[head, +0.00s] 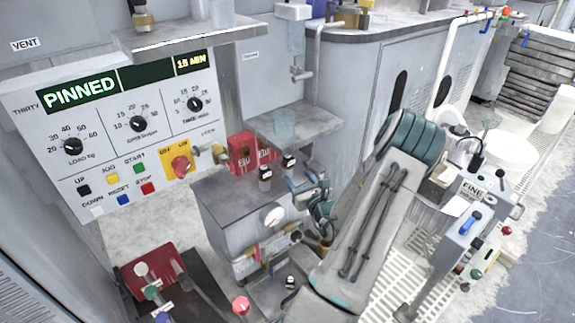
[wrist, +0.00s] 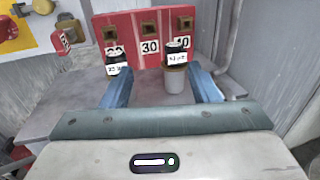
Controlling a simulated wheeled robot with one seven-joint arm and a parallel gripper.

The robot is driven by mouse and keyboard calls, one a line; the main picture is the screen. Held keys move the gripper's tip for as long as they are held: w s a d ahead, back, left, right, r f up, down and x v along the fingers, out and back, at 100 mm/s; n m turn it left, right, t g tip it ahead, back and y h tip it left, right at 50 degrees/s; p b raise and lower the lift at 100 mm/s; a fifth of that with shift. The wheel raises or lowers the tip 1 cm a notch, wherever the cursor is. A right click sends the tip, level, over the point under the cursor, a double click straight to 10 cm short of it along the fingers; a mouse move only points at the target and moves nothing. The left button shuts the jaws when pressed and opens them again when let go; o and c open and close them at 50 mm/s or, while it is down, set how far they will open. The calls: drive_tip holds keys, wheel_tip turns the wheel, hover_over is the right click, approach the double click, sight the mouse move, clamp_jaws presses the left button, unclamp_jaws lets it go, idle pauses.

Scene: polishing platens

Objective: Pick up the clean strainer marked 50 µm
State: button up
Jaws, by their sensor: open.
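Two small dark-capped containers with white labels stand on the grey cabinet top. The right one (wrist: 176,62), with a pale cup-like body, also shows in the head view (head: 289,164). The left one (wrist: 115,66) also shows in the head view (head: 265,176). Both labels are too blurred to read surely, so I cannot tell which is marked 50 µm. My gripper (wrist: 162,86) is open, its blue fingers pointing at them. In the wrist view the right container appears between the fingers, nearer the right one; the left appears just beyond the left fingertip. Contact is not visible.
A red block (wrist: 150,38) with numbered square holes stands behind the containers. A control panel (head: 110,130) reading PINNED is at the left. A grey pipe (wrist: 230,45) rises at the right. A grey shelf (head: 275,122) overhangs near my gripper. The cabinet top (head: 225,190) is clear at left.

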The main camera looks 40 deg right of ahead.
sight(290, 159)
drive_tip(key=shift+m+h, duration=0.3)
drive_tip(key=x, duration=0.2)
drive_tip(key=b+x, duration=0.1)
drive_tip(key=x, duration=0.2)
drive_tip(key=d+b+x, duration=0.1)
drive_tip(key=x, duration=0.2)
drive_tip(key=shift+s+d+f, duration=0.1)
drive_tip(key=shift+s+f, duration=0.05)
drive_tip(key=shift+f, duration=0.2)
drive_tip(key=w, duration=0.1)
drive_tip(key=w+d+b, duration=0.2)
drive_tip(key=w, duration=0.1)
drive_tip(key=shift+d+f, duration=0.25)
drive_tip(key=shift+f, duration=0.15)
drive_tip(key=shift+w+d+r+b, duration=0.1)
drive_tip(key=shift+w+b, duration=0.2)
drive_tip(key=shift+w, duration=0.1)
drive_tip(key=c, duration=1.1)
drive_tip(key=shift+r, duration=0.1)
